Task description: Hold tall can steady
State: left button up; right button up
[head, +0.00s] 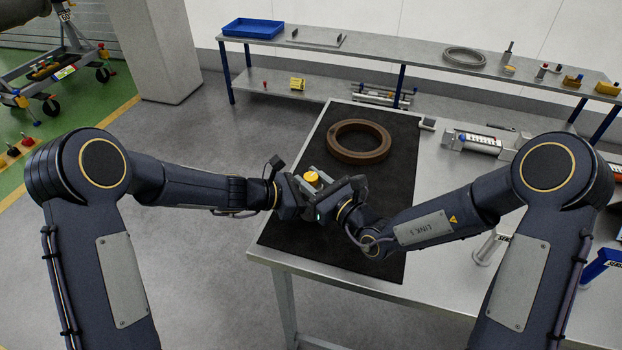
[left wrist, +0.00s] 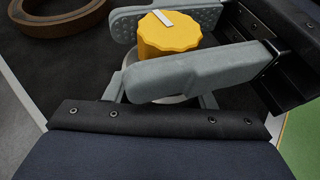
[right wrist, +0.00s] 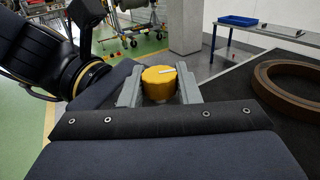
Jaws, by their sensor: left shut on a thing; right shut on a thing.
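The tall can shows a yellow ribbed cap (head: 311,178) with a pale mark on top, above the dark mat near the left table edge. In the left wrist view its cap (left wrist: 170,35) stands above the fingers, with a little pale body below. My left gripper (head: 301,187) is shut on the can from the left. My right gripper (head: 324,189) is shut on it from the right; its fingers flank the cap (right wrist: 158,85) in the right wrist view. The can looks about upright. Its lower part and base are hidden, so I cannot tell whether it touches the mat.
A brown ring (head: 359,142) lies on the black mat (head: 310,240) behind the grippers. A silver cylinder (head: 478,142) and small fittings are to the right. A back shelf holds a blue tray (head: 252,28) and a grey ring (head: 464,57). Open floor lies left of the table.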

pick_arm(q)
jog(key=shift+f, duration=0.1)
pick_arm(e)
jog(key=shift+r, duration=0.1)
jog(key=o, duration=0.7)
jog(key=v, duration=1.2)
pick_arm(q)
jog(key=o, duration=1.1)
